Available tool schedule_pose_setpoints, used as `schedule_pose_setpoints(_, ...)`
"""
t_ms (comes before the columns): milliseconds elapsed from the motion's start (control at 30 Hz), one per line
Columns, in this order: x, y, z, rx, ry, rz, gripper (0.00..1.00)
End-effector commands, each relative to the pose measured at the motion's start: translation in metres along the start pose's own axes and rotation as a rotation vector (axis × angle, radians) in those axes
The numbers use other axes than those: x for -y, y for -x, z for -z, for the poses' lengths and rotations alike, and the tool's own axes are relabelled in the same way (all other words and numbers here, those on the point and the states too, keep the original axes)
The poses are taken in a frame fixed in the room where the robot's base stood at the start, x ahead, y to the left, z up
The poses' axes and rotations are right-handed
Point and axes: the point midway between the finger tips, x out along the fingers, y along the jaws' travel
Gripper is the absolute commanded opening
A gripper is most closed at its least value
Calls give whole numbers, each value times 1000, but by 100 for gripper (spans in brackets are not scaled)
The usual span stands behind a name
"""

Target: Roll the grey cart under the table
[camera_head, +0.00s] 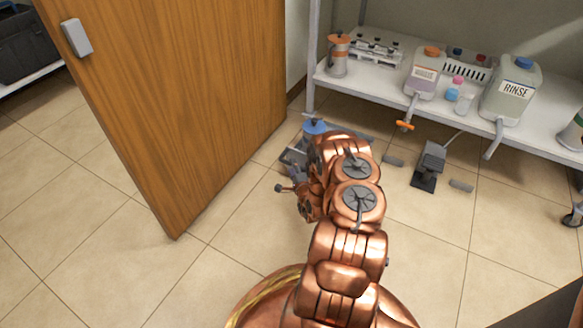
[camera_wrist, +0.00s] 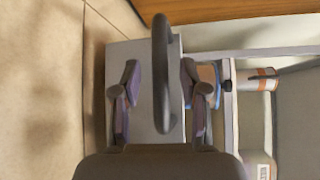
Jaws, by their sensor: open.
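The grey cart (camera_wrist: 143,55) fills the middle of the wrist view, with a dark curved handle (camera_wrist: 161,72) standing out from it. My gripper (camera_wrist: 161,92) is open, one finger on each side of the handle; I cannot tell whether either touches it. In the head view my gripper (camera_head: 291,181) is low, left of my arm. A small part of the grey cart (camera_head: 292,157) shows beyond it near the door's edge; my arm hides most of the rest. The white table (camera_head: 385,97) stands at the back right, with open floor beneath it.
A wooden door (camera_head: 175,90) stands open on the left, close to the cart. A black pedal (camera_head: 429,165) and grey pieces lie on the floor by the table. The table holds a RINSE jug (camera_head: 511,92), another jug (camera_head: 424,77) and an orange-banded canister (camera_head: 338,58).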

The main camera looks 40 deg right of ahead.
Motion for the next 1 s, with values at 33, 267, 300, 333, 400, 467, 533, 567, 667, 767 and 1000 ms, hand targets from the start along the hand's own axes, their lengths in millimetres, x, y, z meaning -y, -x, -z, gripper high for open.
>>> schedule_pose_setpoints(33, -1, -7, 0, 1, 2, 5, 43)
schedule_pose_setpoints(267, -2, -24, 0, 1, 1, -1, 43)
schedule_pose_setpoints(300, -1, -25, 0, 1, 1, -1, 43)
schedule_pose_setpoints(333, -1, -26, 0, 1, 1, -1, 43)
schedule_pose_setpoints(400, 0, -26, 0, 0, 1, -1, 43)
schedule_pose_setpoints(467, 0, -27, 0, 0, 0, -1, 43)
schedule_pose_setpoints(533, 0, -26, 0, 0, 1, -1, 43)
schedule_pose_setpoints(567, 0, -26, 0, 0, 1, -1, 43)
schedule_pose_setpoints(667, 0, -26, 0, 0, 1, -1, 37)
schedule_pose_setpoints(767, 0, -26, 0, 0, 1, -1, 27)
schedule_pose_setpoints(1000, 0, -26, 0, 0, 1, -1, 2)
